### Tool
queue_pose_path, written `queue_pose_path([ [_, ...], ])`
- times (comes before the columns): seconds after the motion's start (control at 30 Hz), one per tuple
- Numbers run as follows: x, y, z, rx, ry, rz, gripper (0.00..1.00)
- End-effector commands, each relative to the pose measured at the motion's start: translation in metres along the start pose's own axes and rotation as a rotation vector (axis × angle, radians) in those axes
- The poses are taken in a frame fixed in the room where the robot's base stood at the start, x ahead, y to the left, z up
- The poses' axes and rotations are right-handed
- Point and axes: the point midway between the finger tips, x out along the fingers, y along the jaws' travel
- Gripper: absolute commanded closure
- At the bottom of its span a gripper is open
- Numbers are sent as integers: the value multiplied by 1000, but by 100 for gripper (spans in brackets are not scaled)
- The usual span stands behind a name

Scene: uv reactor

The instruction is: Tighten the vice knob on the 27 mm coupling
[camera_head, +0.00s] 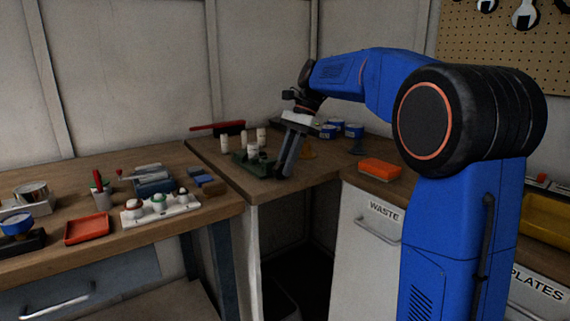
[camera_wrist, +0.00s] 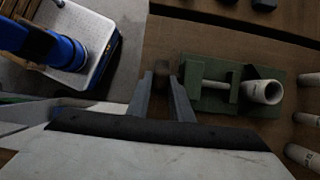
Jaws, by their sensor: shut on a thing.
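The green vice (camera_wrist: 207,73) lies on the wooden bench in the wrist view, with its screw rod showing between its green blocks. A white coupling (camera_wrist: 262,93) with a hollow end sits at the vice's right side; I cannot read its size. My gripper (camera_wrist: 163,74) is at the vice's left end, its two grey fingers shut on the dark vice knob (camera_wrist: 162,70). The fingers hide part of the knob. In the head view my gripper (camera_head: 281,174) reaches down beside the green vice (camera_head: 244,162).
Several white couplings (camera_wrist: 303,155) stand right of the vice. A red-handled brush (camera_head: 229,128) lies behind it. The left bench (camera_head: 187,222) holds a white rack (camera_head: 160,208) and a red tray (camera_head: 87,229).

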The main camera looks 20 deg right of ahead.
Motion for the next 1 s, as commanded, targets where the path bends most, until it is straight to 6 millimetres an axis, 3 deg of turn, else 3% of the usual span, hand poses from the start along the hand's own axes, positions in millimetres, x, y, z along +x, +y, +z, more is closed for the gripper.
queue_pose_path([
  [0.37, 0, 0, 0, 0, -4, -1, 100],
  [0.4, 0, 0, 0, 0, -4, -1, 73],
  [0.77, -2, 0, 0, 0, -3, 0, 73],
  [1.0, -31, -1, -1, 1, -2, -3, 73],
])
